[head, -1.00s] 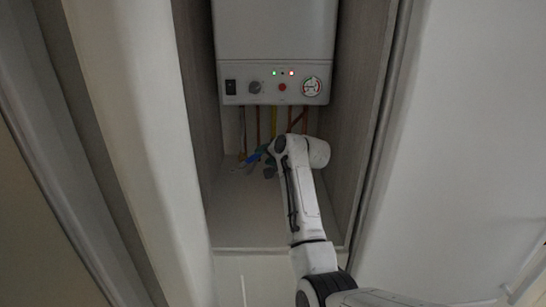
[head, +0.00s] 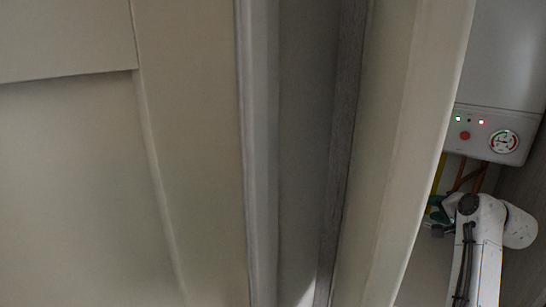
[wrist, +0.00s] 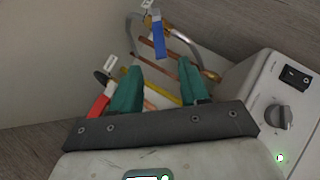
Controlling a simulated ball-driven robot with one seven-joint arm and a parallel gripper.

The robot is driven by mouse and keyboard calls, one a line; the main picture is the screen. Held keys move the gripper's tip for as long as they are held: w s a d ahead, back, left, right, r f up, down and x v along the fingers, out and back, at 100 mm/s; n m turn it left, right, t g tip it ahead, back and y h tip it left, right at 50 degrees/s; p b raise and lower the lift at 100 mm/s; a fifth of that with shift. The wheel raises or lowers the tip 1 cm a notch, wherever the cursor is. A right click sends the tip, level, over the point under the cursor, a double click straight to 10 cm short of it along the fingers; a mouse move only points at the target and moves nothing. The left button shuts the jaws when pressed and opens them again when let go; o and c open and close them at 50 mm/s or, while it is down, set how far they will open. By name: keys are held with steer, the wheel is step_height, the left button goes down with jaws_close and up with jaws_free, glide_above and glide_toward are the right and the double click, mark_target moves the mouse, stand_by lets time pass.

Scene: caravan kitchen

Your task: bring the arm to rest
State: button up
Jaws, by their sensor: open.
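My gripper (wrist: 159,78) has two teal fingers, spread apart with nothing held between them. It points at the pipes under the boiler. A blue valve lever (wrist: 158,38) lies beyond the fingertips, and a red valve lever (wrist: 98,107) is beside the left finger. Whether a finger touches a pipe or lever, I cannot tell. In the head view my white arm (head: 482,250) reaches into the boiler compartment at the right edge; its wrist hides most of the gripper.
The white boiler (head: 500,60) hangs above my arm, with lit lamps and a gauge. Its knob (wrist: 279,117) is close at the right in the wrist view. Compartment walls (head: 525,210) enclose the arm closely. A cream panel door (head: 80,170) fills the left of the head view.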

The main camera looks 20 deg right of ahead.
steer(key=s+a+f+n+g+y, duration=0.1)
steer(key=s+a+f+n+g, duration=0.2)
steer(key=a+f, duration=0.4)
steer(key=s+a+f+n+y, duration=0.1)
steer(key=s+a+f+n, duration=0.3)
steer(key=a, duration=0.5)
steer(key=s+a+f+n+g, duration=0.2)
steer(key=s+a+f+n, duration=0.1)
steer(key=s+a+f, duration=0.4)
steer(key=s+a+f+n+g+y, duration=0.1)
steer(key=s+a+n, duration=0.1)
steer(key=s+a, duration=0.35)
steer(key=s+a+f+n+g, duration=0.1)
steer(key=s+a+f+n, duration=0.15)
steer(key=s+a, duration=0.3)
steer(key=s+d+f+g, duration=0.1)
steer(key=s+f+g, duration=0.3)
steer(key=s, duration=0.8)
steer(key=shift+f, duration=0.55)
